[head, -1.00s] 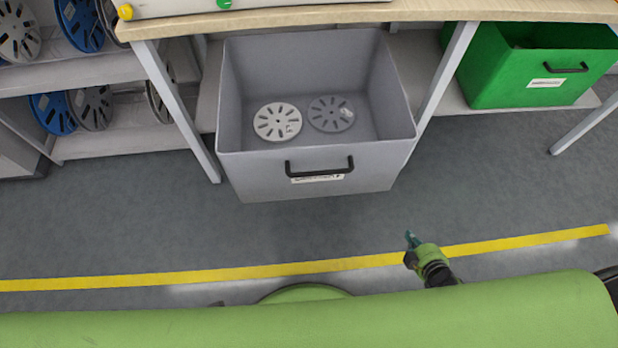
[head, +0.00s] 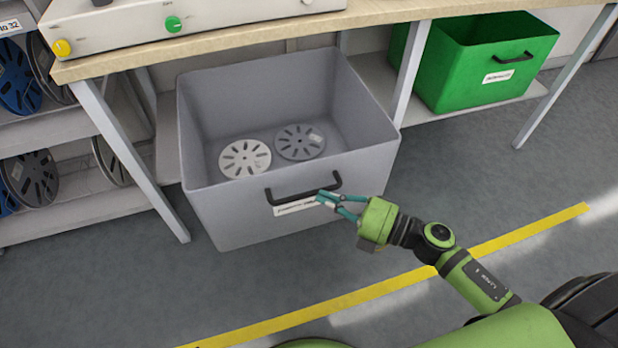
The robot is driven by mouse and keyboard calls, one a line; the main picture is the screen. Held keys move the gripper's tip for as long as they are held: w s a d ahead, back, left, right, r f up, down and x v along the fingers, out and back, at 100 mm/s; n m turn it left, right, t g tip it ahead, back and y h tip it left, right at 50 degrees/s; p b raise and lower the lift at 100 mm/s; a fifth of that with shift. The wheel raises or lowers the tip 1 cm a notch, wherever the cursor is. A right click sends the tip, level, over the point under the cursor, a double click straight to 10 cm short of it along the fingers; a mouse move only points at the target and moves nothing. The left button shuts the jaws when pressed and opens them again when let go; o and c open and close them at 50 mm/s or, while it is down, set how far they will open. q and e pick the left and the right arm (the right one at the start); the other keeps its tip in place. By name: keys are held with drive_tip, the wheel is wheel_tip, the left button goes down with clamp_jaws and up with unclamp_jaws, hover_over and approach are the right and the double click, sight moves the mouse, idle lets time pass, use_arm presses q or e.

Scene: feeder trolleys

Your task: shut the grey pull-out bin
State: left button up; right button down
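The grey pull-out bin (head: 245,213) stands pulled out from under the bench, with its open top facing up. Two reels, a light one (head: 245,158) and a darker grey one (head: 299,142), lie on its floor. Its front has a black handle (head: 303,190) and a white label. My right gripper (head: 325,197) is in front of the bin, at the right part of the handle. Its teal fingers look spread apart with nothing clearly between them; I cannot tell whether they touch the handle or front. My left gripper is not in view.
A green bin (head: 480,70) sits on the shelf to the right, behind a bench leg (head: 412,70). Another leg (head: 135,160) stands left of the grey bin. Shelves with reels (head: 32,178) are at the left. Floor with a yellow line (head: 350,299) lies open in front.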

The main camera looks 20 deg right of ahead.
sight(290, 172)
drive_tip(key=w, duration=0.1)
drive_tip(key=w+a, duration=0.1)
drive_tip(key=w, duration=0.1)
drive_tip(key=w+a, duration=0.1)
drive_tip(key=w, duration=0.1)
drive_tip(key=shift+a, duration=0.15)
drive_tip(key=shift+w, duration=0.45)
